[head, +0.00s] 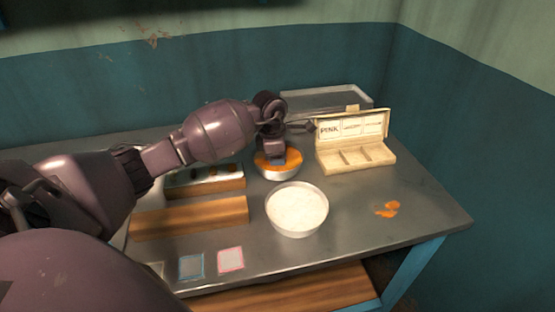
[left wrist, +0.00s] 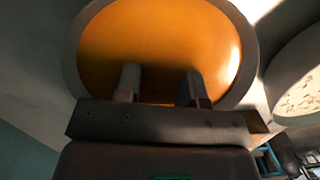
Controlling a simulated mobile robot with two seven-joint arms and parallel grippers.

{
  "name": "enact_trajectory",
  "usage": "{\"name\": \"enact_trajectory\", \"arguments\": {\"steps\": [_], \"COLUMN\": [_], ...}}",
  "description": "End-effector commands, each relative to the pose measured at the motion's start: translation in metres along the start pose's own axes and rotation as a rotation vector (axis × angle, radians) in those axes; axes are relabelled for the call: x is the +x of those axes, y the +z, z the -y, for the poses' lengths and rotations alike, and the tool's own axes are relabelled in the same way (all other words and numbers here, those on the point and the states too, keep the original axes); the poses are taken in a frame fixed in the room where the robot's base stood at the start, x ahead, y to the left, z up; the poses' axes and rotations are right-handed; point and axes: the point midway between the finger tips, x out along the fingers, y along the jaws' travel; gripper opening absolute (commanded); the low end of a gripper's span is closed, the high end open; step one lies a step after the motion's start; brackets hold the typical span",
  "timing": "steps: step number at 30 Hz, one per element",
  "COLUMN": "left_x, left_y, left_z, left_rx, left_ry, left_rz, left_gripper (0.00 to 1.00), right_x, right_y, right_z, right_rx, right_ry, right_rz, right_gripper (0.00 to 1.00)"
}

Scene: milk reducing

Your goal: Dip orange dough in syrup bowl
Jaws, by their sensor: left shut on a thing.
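The syrup bowl (head: 262,172) is a round metal bowl filled with orange syrup, near the middle of the table. It also fills the top of the left wrist view (left wrist: 72,62). My left gripper (head: 278,160) points down over the bowl, with its fingertips at or in the orange syrup. In the left wrist view the two fingers (left wrist: 160,88) stand a little apart, shut on the orange dough. The dough does not stand out from the orange around it, so its shape and depth are hidden. My right gripper is not in view.
A larger bowl of white stuff (head: 297,208) stands just in front. An open partitioned box marked PINK (head: 355,155) is at right. Orange splashes (head: 387,209) mark the right tabletop. A wooden block (head: 190,218) and a wooden-sided tray (head: 230,185) lie left. A clear tray (head: 325,98) is behind.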

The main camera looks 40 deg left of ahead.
Motion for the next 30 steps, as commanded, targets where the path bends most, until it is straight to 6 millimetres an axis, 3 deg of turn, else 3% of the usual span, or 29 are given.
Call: {"name": "enact_trajectory", "arguments": {"steps": [8, 30], "left_x": [-0.003, -0.039], "left_y": [0.001, 0.005], "left_z": [0.000, 0.000], "left_rx": [0.000, 0.000], "left_ry": [0.001, 0.002], "left_rz": [0.000, 0.001], "left_gripper": [0.13, 0.13], "right_x": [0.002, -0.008], "right_y": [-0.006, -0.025], "right_z": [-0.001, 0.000], "right_rx": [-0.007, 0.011], "right_ry": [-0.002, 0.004], "right_rz": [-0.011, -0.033], "right_gripper": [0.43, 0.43]}}
